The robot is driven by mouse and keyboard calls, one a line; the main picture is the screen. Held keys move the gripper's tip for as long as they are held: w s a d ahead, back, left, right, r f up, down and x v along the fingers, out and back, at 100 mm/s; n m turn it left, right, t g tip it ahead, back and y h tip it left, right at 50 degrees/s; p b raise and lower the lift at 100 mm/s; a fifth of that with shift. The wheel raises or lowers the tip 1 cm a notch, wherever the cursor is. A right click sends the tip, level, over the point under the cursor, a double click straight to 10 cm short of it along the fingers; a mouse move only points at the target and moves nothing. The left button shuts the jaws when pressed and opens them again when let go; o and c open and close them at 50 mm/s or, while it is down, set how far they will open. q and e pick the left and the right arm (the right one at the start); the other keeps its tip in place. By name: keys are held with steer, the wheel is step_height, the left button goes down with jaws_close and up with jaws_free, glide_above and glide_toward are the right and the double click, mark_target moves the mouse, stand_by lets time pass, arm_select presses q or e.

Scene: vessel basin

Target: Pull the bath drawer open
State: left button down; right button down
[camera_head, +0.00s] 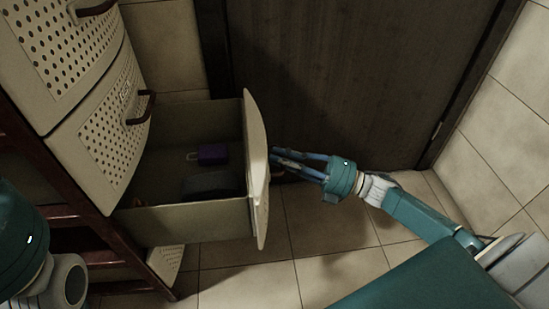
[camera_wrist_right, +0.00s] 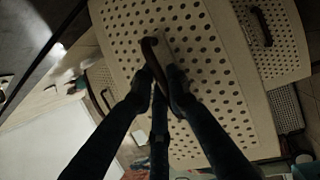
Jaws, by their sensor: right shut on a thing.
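The bath drawer (camera_head: 257,165) stands well out of the cabinet in the head view, and its inside shows. My right gripper (camera_head: 277,160) is at the outer face of its cream front. In the right wrist view my right gripper (camera_wrist_right: 159,85) is shut on the brown handle (camera_wrist_right: 151,50), with dark fingers on both sides of it. The perforated drawer front fills the middle of that view. My left gripper is not in view; only a teal part of my left arm shows at the lower left of the head view.
A purple object (camera_head: 213,154) and a dark item lie inside the drawer. Closed perforated drawers (camera_head: 112,125) with brown handles are at the left in a reddish-brown frame (camera_head: 70,195). A dark door (camera_head: 340,70) stands behind. Tiled floor (camera_head: 330,225) is clear below my right gripper.

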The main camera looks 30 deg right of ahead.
steer(key=shift+s+a+f, duration=0.1)
steer(key=c, duration=1.9)
jaws_free()
steer(key=shift+c, duration=0.2)
steer(key=v, duration=1.2)
